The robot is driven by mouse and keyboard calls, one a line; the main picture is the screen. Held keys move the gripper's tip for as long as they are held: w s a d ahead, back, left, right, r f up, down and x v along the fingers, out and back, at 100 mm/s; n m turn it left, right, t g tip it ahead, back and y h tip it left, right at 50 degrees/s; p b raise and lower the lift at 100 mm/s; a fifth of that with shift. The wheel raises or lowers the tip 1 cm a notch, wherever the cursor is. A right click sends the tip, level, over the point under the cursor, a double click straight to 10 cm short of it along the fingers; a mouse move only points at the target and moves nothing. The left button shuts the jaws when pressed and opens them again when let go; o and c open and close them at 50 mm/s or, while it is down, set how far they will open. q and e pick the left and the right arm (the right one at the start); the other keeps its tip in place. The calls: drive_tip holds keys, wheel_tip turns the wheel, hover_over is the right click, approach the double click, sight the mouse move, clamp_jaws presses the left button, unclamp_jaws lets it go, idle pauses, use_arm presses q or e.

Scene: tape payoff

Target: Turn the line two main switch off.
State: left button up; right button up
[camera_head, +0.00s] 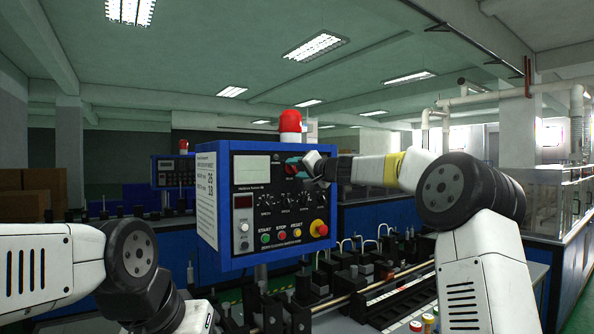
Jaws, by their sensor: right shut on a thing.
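A blue control box (225,262) with a dark front panel stands in the middle of the head view, a red beacon (290,122) on its top. A red rotary switch (291,169) sits at the panel's upper right. My right gripper (300,167) reaches in from the right and is shut at this switch, partly covering it. Which line the switch belongs to cannot be read. My left arm (60,265) shows at the lower left; its gripper is out of view.
Below the switch are small knobs, START, STOP and other buttons, and a red emergency button (318,228) on yellow. A machine with rods and levers (370,285) lies below right. A second blue box (173,172) stands farther back left.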

drive_tip(key=shift+f+n, duration=0.15)
drive_tip(key=shift+n, duration=0.35)
drive_tip(key=o, duration=1.4)
drive_tip(key=v, duration=0.7)
drive_tip(key=shift+s+d, duration=0.25)
drive_tip(key=shift+s, duration=0.1)
